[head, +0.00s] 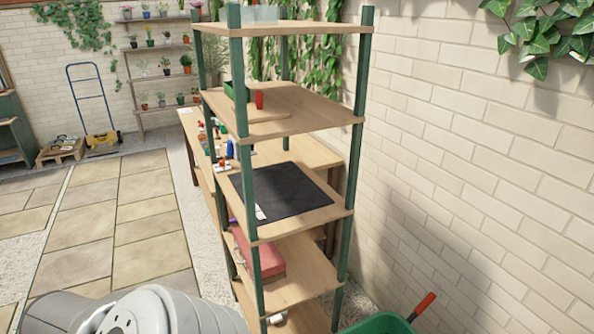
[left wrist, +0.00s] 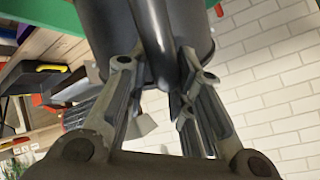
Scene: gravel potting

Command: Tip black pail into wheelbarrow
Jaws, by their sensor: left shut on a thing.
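The black pail (left wrist: 197,28) fills the top middle of the left wrist view as a dark curved wall, cut off by the frame edge. A dark upright bar, which looks like its handle, runs down between my fingers. My left gripper (left wrist: 158,80) is shut on the pail at this bar. The pail's opening and contents are hidden. A green tub, apparently the wheelbarrow (head: 380,325), shows only its rim at the bottom of the head view. A green band at the top left of the left wrist view may be part of it. My right gripper is in neither view.
A wooden shelf unit (head: 290,118) with green posts stands in the middle of the head view, with a workbench (head: 310,150) behind it. A red-handled tool (head: 423,306) sticks up at the green tub. A brick wall (head: 470,150) bounds the right; paving (head: 140,225) lies open at left.

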